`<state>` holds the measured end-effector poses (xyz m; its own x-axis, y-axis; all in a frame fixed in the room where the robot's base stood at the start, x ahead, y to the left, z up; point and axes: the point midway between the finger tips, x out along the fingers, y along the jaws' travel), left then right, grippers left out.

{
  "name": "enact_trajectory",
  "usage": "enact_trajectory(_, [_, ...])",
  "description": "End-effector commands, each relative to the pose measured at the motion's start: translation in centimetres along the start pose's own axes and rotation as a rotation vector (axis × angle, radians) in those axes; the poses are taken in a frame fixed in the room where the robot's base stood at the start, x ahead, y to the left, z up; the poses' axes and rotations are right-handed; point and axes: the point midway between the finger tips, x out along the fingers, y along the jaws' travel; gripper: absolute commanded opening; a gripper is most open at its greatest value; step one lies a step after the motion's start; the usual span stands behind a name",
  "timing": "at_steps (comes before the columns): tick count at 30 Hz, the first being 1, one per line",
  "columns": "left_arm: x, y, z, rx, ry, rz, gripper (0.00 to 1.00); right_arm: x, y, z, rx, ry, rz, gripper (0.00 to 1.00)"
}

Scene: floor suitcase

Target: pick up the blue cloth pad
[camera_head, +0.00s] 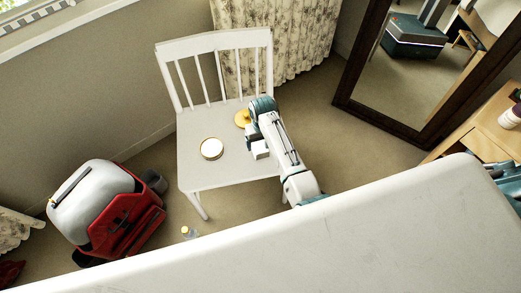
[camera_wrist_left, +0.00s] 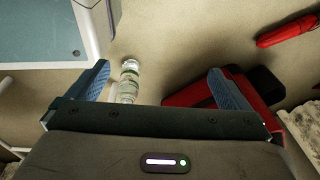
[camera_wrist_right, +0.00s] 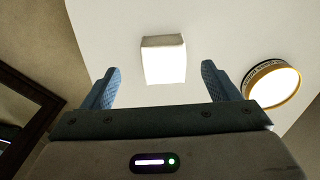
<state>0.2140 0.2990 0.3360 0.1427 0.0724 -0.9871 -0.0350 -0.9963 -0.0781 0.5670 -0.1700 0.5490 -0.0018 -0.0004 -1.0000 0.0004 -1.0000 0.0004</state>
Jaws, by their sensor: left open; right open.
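I cannot make out a blue cloth pad in any view. My right gripper (camera_head: 254,138) is over the white chair (camera_head: 225,177) in the head view, close to a small white block (camera_head: 261,150). In the right wrist view the white block (camera_wrist_right: 163,60) lies ahead, between the open, empty fingers of the right gripper (camera_wrist_right: 160,70). My left gripper (camera_wrist_left: 158,70) is open and empty in the left wrist view, above the floor. It does not show in the head view.
A round gold-rimmed tin (camera_head: 211,149) and a yellow item (camera_head: 242,118) are on the seat. A red and white suitcase (camera_head: 110,210) and a small clear bottle (camera_head: 188,232) are on the floor. A framed mirror (camera_head: 345,80) and wooden table (camera_head: 485,130) stand right.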

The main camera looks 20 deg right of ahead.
Motion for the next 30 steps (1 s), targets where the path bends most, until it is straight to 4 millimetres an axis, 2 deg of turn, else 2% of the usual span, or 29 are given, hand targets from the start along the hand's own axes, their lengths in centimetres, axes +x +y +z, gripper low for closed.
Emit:
enact_trajectory(5, [-0.3, 0.1, -0.1, 0.001, 0.001, 0.0, 1.0, 1.4, -0.1, 0.1, 0.0, -0.001, 0.0, 0.82])
enact_trajectory(10, [-0.2, 0.1, 0.8, 0.001, -0.016, 0.001, 1.0, 4.0, -0.5, 0.1, -0.001, -0.001, 0.0, 0.82])
enact_trajectory(13, [-0.5, 0.1, 0.6, 0.002, -0.021, 0.001, 1.0, 5.2, -0.4, 0.1, 0.0, 0.0, 0.0, 0.82])
enact_trajectory(18, [-1.4, 0.1, -1.1, 0.002, 0.004, 0.001, 1.0, 5.8, -0.4, 0.0, 0.001, 0.002, -0.001, 0.82])
enact_trajectory(22, [-1.4, 0.1, -1.2, 0.002, 0.004, 0.001, 1.0, 5.8, -0.4, 0.1, 0.001, 0.002, -0.001, 0.82])
enact_trajectory(23, [-1.3, 0.1, -1.2, 0.002, 0.003, 0.0, 1.0, 5.8, -0.4, 0.1, 0.001, 0.002, -0.001, 0.8])
enact_trajectory(30, [-1.2, -0.1, -1.0, 0.003, 0.002, -0.001, 1.0, 5.7, -0.4, 0.1, 0.0, 0.002, -0.001, 0.34])
